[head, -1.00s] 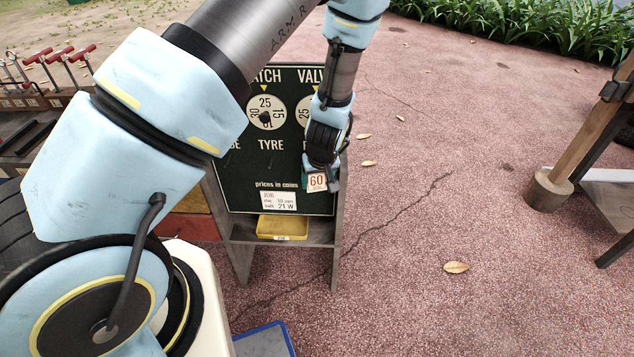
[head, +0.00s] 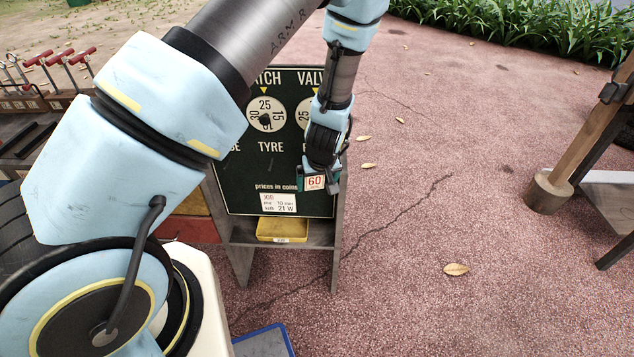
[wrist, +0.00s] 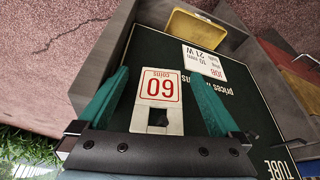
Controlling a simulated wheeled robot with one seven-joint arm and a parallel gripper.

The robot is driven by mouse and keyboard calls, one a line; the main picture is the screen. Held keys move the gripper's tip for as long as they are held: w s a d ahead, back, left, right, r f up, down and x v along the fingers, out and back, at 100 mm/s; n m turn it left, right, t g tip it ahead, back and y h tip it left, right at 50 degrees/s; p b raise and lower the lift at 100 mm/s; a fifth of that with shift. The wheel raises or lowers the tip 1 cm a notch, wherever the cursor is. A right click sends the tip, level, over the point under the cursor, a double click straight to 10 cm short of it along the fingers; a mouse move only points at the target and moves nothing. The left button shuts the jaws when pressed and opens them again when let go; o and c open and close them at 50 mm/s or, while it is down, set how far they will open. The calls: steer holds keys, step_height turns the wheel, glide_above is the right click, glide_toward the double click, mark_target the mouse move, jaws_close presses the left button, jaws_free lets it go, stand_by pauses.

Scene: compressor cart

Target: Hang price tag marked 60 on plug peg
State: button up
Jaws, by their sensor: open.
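The price tag marked 60 (head: 314,183) is a white card with red figures and a red border. It is at the lower right of the dark green price board (head: 245,190). In the wrist view the tag (wrist: 160,88) appears upside down, face to the camera, with a square hole that looks dark inside. My gripper (head: 318,182) is open around the tag. In the wrist view its green fingers (wrist: 157,80) stand on either side, with gaps to the tag's edges.
A white job card (head: 278,202) is on the board, left of the tag. A yellow tray (head: 282,229) sits on the shelf below. Round number dials (head: 266,114) are higher on the board. Open paving (head: 430,230) lies to the right.

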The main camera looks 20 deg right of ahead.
steer(key=d+v, duration=0.1)
steer(key=v, duration=1)
steer(key=a+r+g+p, duration=0.1)
steer(key=a+r, duration=0.5)
steer(key=a, duration=0.4)
steer(key=a+r+p, duration=0.2)
steer(key=a+r, duration=0.4)
steer(key=a, duration=0.5)
steer(key=a+r+g+p, duration=0.1)
steer(key=a+r, duration=0.6)
steer(key=a, duration=0.3)
steer(key=shift+s+a+n+g+y+p, duration=0.2)
steer(key=shift+s+n+g+y+p, duration=0.1)
steer(key=shift+s+n+p, duration=0.15)
steer(key=shift+r, duration=0.15)
steer(key=shift+c, duration=0.4)
